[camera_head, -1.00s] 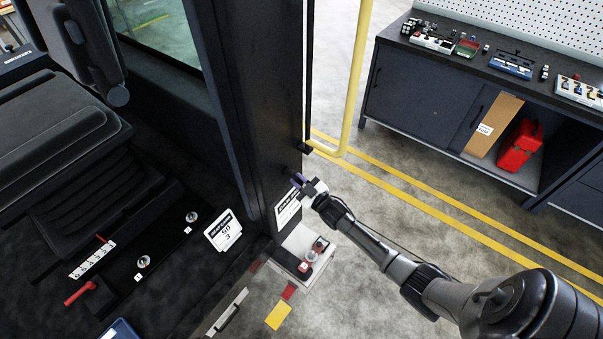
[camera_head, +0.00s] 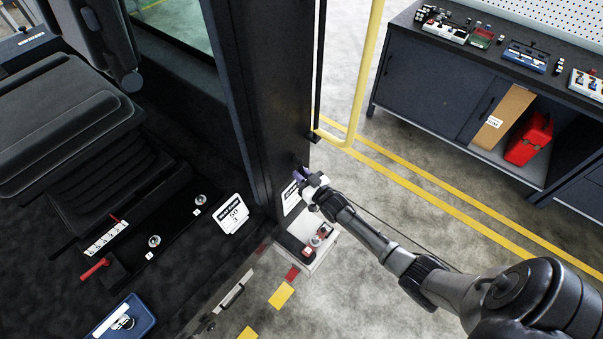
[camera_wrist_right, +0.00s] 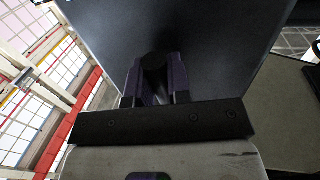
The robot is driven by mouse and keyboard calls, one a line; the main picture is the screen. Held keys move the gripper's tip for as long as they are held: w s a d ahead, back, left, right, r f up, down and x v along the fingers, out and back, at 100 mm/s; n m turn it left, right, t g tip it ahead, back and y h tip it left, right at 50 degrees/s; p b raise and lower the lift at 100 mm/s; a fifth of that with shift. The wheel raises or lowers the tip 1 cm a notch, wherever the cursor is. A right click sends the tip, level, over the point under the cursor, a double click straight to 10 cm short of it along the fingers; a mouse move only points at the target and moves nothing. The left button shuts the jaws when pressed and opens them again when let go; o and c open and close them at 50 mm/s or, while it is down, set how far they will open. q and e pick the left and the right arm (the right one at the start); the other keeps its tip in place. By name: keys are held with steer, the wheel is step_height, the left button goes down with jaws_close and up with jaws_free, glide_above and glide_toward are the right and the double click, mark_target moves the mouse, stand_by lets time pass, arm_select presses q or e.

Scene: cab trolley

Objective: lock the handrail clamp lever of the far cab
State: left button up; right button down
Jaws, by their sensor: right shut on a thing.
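My right gripper (camera_head: 301,174) is at the dark cab pillar (camera_head: 270,110), near its lower outer edge. In the right wrist view its purple fingers (camera_wrist_right: 154,85) are shut on a small dark part, which I take to be the clamp lever (camera_wrist_right: 154,62). The fingers hide most of it, and whether it is locked cannot be told. The yellow handrail (camera_head: 366,75) stands just right of the pillar and bends in at its foot to a dark bracket (camera_head: 314,136). My left gripper is not in view.
A cab seat (camera_head: 70,120) and a floor panel with a red lever (camera_head: 95,269) are at left. A white placard (camera_head: 230,214) stands by the pillar. A dark workbench (camera_head: 430,85) holding a red toolbox (camera_head: 529,139) is at back right. The floor between is clear.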

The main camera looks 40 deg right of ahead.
steer(key=shift+f, duration=0.1)
steer(key=c, duration=1.3)
jaws_free()
steer(key=shift+a, duration=0.1)
steer(key=shift+o, duration=1.1)
steer(key=s+a, duration=0.1)
steer(key=s, duration=1.2)
steer(key=shift+s, duration=0.4)
steer(key=shift+a, duration=0.1)
